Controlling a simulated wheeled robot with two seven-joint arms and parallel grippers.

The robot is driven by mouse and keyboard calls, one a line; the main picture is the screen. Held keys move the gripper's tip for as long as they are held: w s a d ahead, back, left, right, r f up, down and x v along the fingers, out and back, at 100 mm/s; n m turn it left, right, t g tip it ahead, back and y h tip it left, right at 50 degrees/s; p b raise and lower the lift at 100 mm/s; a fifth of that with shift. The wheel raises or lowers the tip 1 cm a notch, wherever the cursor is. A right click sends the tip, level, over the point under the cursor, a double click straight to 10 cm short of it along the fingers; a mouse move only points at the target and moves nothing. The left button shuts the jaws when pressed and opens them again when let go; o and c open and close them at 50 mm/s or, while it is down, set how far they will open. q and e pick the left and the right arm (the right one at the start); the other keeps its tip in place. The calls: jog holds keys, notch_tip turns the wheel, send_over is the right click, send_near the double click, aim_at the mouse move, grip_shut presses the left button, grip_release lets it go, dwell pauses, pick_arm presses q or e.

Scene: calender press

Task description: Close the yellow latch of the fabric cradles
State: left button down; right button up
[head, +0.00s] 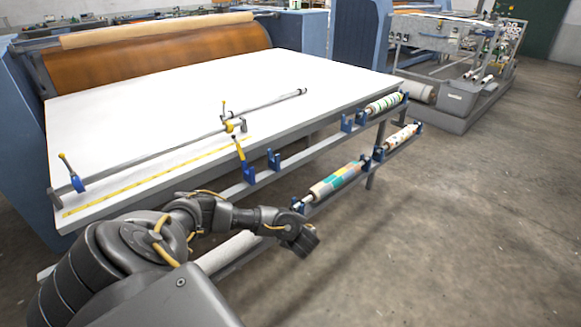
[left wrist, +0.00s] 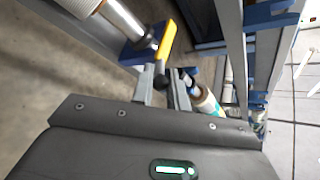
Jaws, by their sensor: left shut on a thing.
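My left gripper (left wrist: 162,72) has its two grey fingers around the yellow latch (left wrist: 167,40) in the left wrist view, near its dark lower end. The latch stands beside a blue cradle (left wrist: 137,53) that holds a fabric roll's silvery shaft. Another blue cradle (head: 248,174) has a raised yellow lever (head: 239,149). My right gripper is out of view.
The white table (head: 200,95) fills the middle left, with a long grey bar (head: 150,151) across it. More rolls (head: 385,102) (head: 402,136) rest in blue cradles on the side rails. The floor (head: 470,230) at the right is clear.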

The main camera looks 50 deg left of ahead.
pick_arm(q)
jog(key=shift+s+a+f, duration=0.1)
jog(key=shift+s+f, duration=0.2)
jog(key=shift+f, duration=0.1)
jog(key=c, duration=1.3)
grip_release()
jog(key=shift+a, duration=0.15)
jog(key=shift+w+d+r, duration=0.1)
jog(key=shift+w+d, duration=0.05)
jog(key=shift+d, duration=0.05)
jog(key=shift+d+r, duration=0.15)
jog(key=p+v, duration=0.8)
jog(key=v, duration=0.2)
